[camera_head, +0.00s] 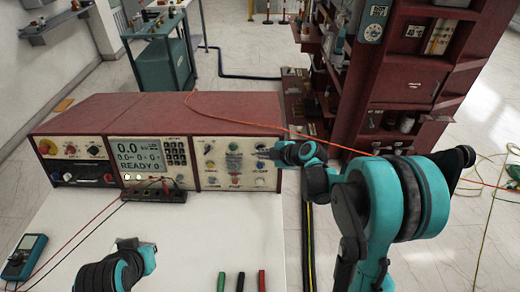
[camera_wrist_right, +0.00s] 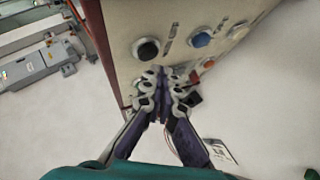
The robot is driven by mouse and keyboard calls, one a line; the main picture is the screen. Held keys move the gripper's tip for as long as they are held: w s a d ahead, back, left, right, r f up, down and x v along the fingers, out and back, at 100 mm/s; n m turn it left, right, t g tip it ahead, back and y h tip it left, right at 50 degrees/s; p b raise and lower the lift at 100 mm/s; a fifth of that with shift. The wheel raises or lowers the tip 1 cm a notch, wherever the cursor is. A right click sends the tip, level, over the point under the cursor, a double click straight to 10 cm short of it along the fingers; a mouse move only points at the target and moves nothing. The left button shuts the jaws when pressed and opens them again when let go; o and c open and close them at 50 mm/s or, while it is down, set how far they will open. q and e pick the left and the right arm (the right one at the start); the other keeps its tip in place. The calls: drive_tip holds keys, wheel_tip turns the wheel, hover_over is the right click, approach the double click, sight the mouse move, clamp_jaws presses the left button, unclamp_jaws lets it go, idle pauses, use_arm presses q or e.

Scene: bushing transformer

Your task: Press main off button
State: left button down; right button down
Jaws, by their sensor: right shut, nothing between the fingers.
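The cream control panel (camera_head: 220,168) is the right section of a dark red console. It carries several knobs and buttons; I cannot tell which one is main off. In the right wrist view a black button (camera_wrist_right: 147,49), a blue button (camera_wrist_right: 200,39) and an orange-red button (camera_wrist_right: 208,63) show on the panel. My right gripper (camera_head: 272,152) is at the panel's upper right edge. In the wrist view its shut, empty fingers (camera_wrist_right: 162,78) are close to the panel below the black button; contact cannot be told.
A white table (camera_head: 190,240) lies in front of the console, with green, black and red rods (camera_head: 241,281). A multimeter (camera_head: 24,256) sits at left with leads running to the console. An orange cable (camera_head: 300,134) crosses behind my right gripper. A red cabinet (camera_head: 400,80) stands behind.

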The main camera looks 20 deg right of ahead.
drive_tip(key=shift+w, duration=0.1)
idle(0.7)
drive_tip(key=shift+w+d+f, duration=0.1)
drive_tip(key=shift+w+d, duration=0.05)
drive_tip(key=shift+w, duration=0.15)
drive_tip(key=shift+w+d+f+b, duration=0.1)
drive_tip(key=shift+w+b, duration=0.25)
drive_tip(key=shift+w, duration=0.05)
idle(0.8)
drive_tip(key=shift+s+a+r, duration=0.1)
drive_tip(key=shift+s+a, duration=0.05)
drive_tip(key=shift+s, duration=0.25)
drive_tip(key=shift+s+a+r, duration=0.1)
drive_tip(key=shift+s, duration=0.3)
drive_tip(key=shift+s+a+r+p, duration=0.2)
drive_tip(key=shift+s, duration=0.6)
drive_tip(key=shift+s+a+r+p, duration=0.2)
drive_tip(key=shift+s+a+p, duration=0.05)
drive_tip(key=shift+s, duration=0.5)
drive_tip(key=shift+s+a+r+p, duration=0.2)
drive_tip(key=shift+s, duration=0.6)
drive_tip(key=shift+s, duration=0.1)
